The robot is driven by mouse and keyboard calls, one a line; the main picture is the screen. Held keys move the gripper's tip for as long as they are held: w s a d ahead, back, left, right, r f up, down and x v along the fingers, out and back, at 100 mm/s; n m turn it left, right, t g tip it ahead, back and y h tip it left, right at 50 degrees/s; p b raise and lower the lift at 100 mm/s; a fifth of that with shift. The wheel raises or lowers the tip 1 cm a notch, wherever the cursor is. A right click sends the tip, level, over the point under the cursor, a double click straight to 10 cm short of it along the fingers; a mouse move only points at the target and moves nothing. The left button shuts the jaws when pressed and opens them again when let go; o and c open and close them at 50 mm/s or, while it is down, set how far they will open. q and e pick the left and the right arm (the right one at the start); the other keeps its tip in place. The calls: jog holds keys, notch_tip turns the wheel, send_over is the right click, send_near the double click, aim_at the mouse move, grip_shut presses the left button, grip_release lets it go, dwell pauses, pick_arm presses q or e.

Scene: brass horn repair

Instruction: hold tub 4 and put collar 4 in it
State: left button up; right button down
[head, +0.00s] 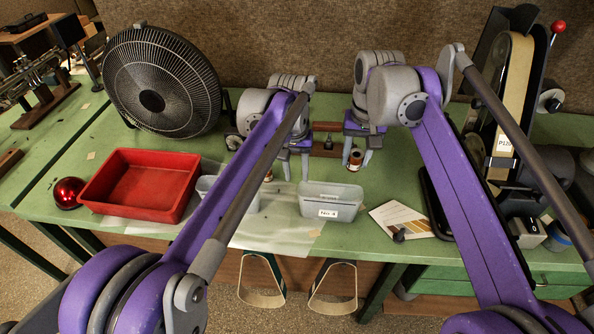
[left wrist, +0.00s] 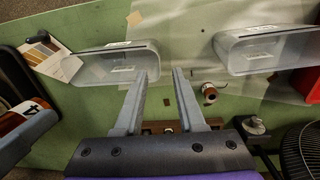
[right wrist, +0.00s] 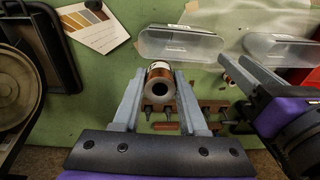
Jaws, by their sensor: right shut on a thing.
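Tub 4 (head: 330,203) is a translucent grey box with a "No 4" label, standing on the green bench; it also shows in the left wrist view (left wrist: 117,65) and right wrist view (right wrist: 180,45). Collar 4 (right wrist: 161,75) is a brown and metal cylinder with a dark bore. My right gripper (head: 358,162) is shut on collar 4, behind and right of the tub. In the left wrist view collar 4 (left wrist: 17,117) shows a "4". My left gripper (head: 296,172) is open and empty, its fingertips (left wrist: 165,73) close beside one end of the tub. I cannot tell whether they touch.
A second tub (left wrist: 265,50) stands left of tub 4, with a small collar (left wrist: 208,92) near it. A red tray (head: 140,183), red ball (head: 69,192) and fan (head: 162,82) are at left. A colour card (head: 402,219) and belt sander (head: 511,90) are at right.

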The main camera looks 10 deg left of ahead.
aim_at(299, 202)
pick_arm(q)
jog(key=f, duration=1.2)
jog(key=shift+w+d, duration=0.1)
jog(key=shift+d, duration=0.3)
grip_shut()
dwell(0.8)
